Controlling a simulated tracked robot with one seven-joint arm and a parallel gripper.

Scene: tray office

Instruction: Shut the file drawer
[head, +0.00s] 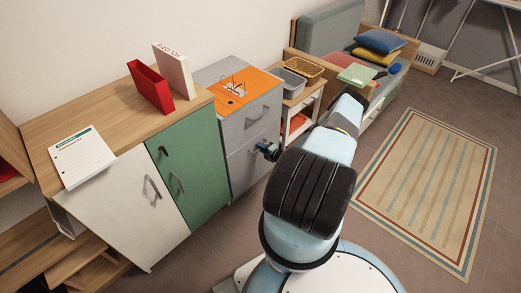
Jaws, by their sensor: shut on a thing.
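The grey file cabinet (213,77) stands against the wall, right of the green-doored cupboard. Its upper drawer (240,123) has a curved grey handle (257,113) and looks flush with the cabinet. Its lower drawer (243,172) is just below; whether a small gap stands open there is hard to tell from this angle. My gripper (267,150) is at the front of the lower drawer, at its handle, and is shut on it. The fingers and most of that handle are too small and covered to see clearly. My arm comes in from the lower right.
An orange mat (256,83) with a wire item lies on the cabinet top. Left is a wooden-topped cupboard (90,110) with a green door (190,165) and white door (125,205). Right is a small trolley (310,92) with baskets. A striped rug (425,185) lies on open floor.

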